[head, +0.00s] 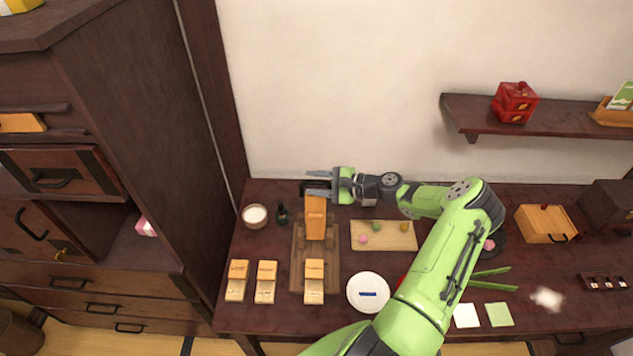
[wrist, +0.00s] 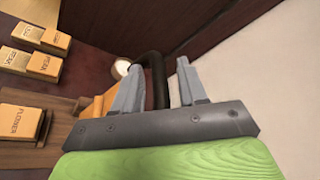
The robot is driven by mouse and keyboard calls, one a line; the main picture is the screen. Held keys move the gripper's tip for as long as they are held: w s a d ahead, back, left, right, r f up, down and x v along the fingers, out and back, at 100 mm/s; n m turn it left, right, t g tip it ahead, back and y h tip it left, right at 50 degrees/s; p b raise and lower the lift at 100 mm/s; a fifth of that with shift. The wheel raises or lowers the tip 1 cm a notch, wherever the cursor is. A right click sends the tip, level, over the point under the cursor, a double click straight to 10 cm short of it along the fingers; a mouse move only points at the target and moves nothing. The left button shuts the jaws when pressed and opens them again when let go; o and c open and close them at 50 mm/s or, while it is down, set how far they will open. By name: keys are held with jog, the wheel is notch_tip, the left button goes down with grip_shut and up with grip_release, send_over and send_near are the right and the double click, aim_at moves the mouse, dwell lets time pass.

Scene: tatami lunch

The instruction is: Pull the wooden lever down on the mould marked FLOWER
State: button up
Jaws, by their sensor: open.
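The mould marked FLOWER (wrist: 18,122) lies at the left of the wrist view. It appears to be the mould (head: 314,282) at the front end of a wooden base (head: 300,262) in the head view. An orange wooden lever (head: 316,218) rises from the back of this base, and part of it shows in the wrist view (wrist: 96,106). A black curved handle (wrist: 155,78) is at its upper end. My gripper (head: 319,183) is open at the lever's top. In the wrist view its fingers (wrist: 156,64) stand either side of the handle; contact is unclear.
Two other moulds (head: 237,281) (head: 267,282) lie left of the base. A white-filled bowl (head: 255,215) and a dark bottle (head: 283,214) stand behind them. A tray of sweets (head: 384,236) and a white plate (head: 368,293) are to the right. The wall is close behind my gripper.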

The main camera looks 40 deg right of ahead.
jog(key=shift+r, duration=0.1)
grip_shut()
dwell(0.3)
